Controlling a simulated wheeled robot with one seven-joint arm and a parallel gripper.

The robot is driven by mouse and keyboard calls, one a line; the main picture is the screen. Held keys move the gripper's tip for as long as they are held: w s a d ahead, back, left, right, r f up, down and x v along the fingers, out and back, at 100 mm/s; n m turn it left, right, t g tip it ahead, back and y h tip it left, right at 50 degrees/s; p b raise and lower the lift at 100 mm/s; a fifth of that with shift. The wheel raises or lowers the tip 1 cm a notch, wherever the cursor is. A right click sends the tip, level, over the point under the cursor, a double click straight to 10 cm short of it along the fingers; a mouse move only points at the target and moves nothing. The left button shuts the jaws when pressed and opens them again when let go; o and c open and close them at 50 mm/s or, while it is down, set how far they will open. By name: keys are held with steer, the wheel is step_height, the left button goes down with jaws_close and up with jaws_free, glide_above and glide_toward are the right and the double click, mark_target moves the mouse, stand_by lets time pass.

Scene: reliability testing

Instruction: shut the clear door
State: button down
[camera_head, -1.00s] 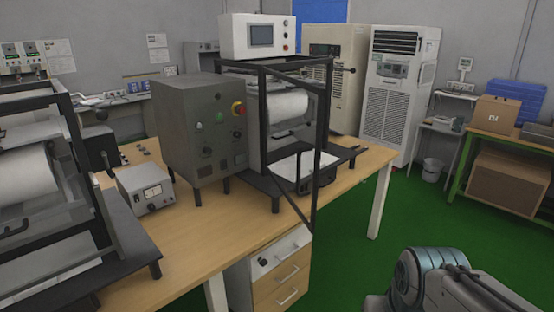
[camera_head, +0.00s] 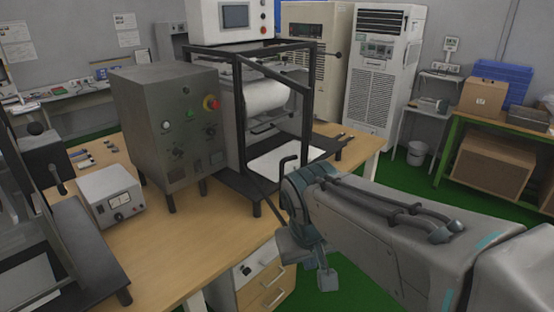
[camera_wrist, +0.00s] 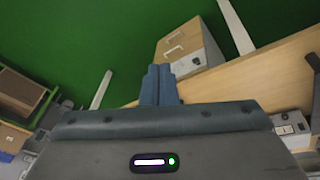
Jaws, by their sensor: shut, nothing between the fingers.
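The clear door (camera_head: 306,125) is a black-framed see-through panel on the front of the test machine (camera_head: 228,110) in the head view. It stands open, swung out from the machine toward me, with a dark handle (camera_head: 283,168) low on it. A white roll and a white sheet show behind it. My arm reaches in from the right, and its wrist overlaps the door's lower part in the picture. My gripper (camera_head: 326,281) points down in front of the bench, below the door. In the wrist view my gripper (camera_wrist: 158,72) has its blue fingers together, empty, with the door out of sight.
A grey control box (camera_head: 168,130) stands left of the machine on the wooden bench (camera_head: 165,245). A small power supply (camera_head: 110,195) and another framed machine (camera_head: 60,240) are further left. A drawer unit (camera_head: 265,285) is under the bench. Green floor is open at right.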

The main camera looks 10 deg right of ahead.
steer(key=w+a+r+t+h+p, duration=0.1)
steer(key=w+a+r, duration=0.15)
steer(key=r, duration=0.25)
steer(key=w+a+r+n+t+h+p, duration=0.1)
steer(key=w+a+r, duration=0.1)
steer(key=w+r, duration=0.25)
steer(key=w+a+r+t+h+p, duration=0.1)
steer(key=w+a+r+p, duration=0.15)
steer(key=r, duration=0.35)
steer(key=w+d+f+p, duration=0.2)
steer(key=w+d+f, duration=0.4)
steer(key=d+f, duration=0.1)
steer(key=shift+w+d+f, duration=0.2)
steer(key=shift+d+f, duration=0.05)
steer(key=shift+d, duration=0.15)
steer(key=shift+d, duration=0.1)
